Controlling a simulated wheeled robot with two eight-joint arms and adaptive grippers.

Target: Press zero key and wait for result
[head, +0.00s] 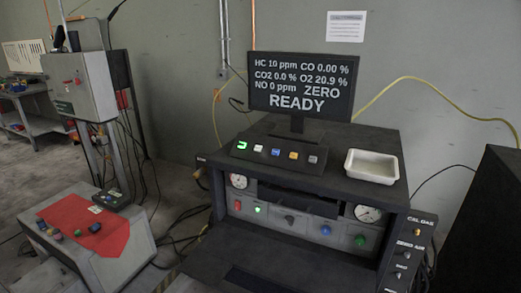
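A dark gas analyser cabinet (340,195) stands in the middle of the head view. On its top sits a small key panel (270,162) with a row of several coloured keys: a lit green one at the left, then white, blue, orange and pale ones. I cannot read which key is the zero key. Behind the panel a black monitor (302,86) shows HC 10 ppm, CO 0.00 %, CO2 0.0 %, O2 20.9 %, NO 0 ppm, and the words ZERO and READY. Neither of my grippers shows.
A white tray (371,166) sits on the cabinet top at the right. The cabinet front has gauges (368,213) and coloured knobs. At the left are a grey console (85,240) with a red panel and a grey control box (76,87). Cables hang between them.

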